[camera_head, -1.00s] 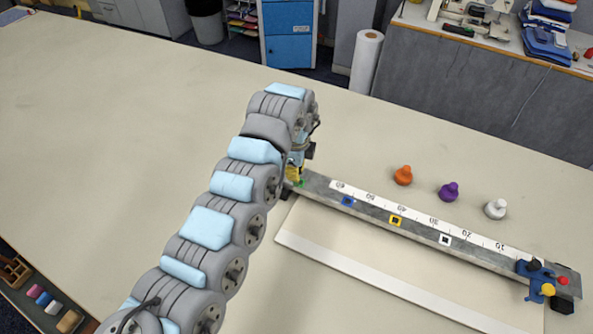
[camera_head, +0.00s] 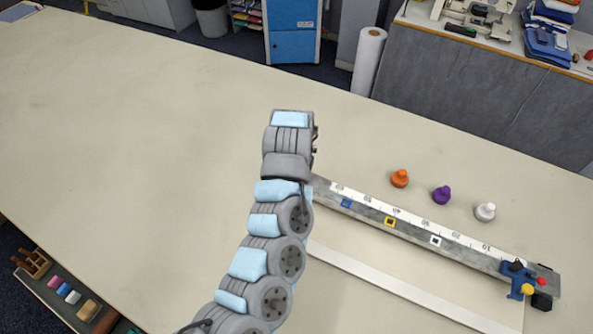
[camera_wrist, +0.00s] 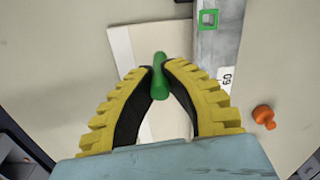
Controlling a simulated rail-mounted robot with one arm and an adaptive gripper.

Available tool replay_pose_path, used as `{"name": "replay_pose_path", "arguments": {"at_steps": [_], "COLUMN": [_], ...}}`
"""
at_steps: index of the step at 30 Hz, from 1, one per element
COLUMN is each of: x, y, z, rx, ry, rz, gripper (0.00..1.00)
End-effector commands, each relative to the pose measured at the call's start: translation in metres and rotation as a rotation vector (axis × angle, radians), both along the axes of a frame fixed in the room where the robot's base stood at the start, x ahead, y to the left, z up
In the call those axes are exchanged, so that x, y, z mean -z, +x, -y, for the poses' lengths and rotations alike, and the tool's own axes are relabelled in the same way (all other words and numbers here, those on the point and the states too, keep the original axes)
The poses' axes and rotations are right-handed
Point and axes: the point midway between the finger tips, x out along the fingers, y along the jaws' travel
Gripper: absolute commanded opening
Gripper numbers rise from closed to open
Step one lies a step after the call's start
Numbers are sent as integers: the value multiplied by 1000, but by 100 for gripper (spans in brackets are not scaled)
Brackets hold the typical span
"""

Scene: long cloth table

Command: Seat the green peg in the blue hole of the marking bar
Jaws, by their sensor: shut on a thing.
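My gripper (camera_wrist: 159,72) is shut on the green peg (camera_wrist: 160,80) in the wrist view, its yellow and black fingers closing on the peg's sides. The peg appears beside the bar, not over it. The grey marking bar (camera_wrist: 210,52) shows at the top right there, with a green-framed square on it. In the head view my arm hides the gripper and peg. The marking bar (camera_head: 468,252) runs from my arm to the lower right. Its blue-framed hole (camera_head: 346,203) lies nearest my arm, followed by a yellow-framed one and a white-framed one.
Orange (camera_head: 400,179), purple (camera_head: 442,195) and white (camera_head: 485,211) pegs stand behind the bar. A blue clamp (camera_head: 517,279) with yellow and red knobs sits at the bar's right end. A white strip (camera_head: 390,283) lies in front. The table's left side is clear.

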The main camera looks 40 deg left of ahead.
Motion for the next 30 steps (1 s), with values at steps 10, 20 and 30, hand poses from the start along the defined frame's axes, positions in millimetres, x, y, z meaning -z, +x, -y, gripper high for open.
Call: {"name": "replay_pose_path", "arguments": {"at_steps": [10, 20, 30], "x": [-5, -17, -19], "y": [-20, -40, -48], "z": [15, 24, 25], "rx": [3, 0, 9], "ry": [-2, -2, -1], "rz": [-9, -10, -15], "gripper": [0, 0, 0]}}
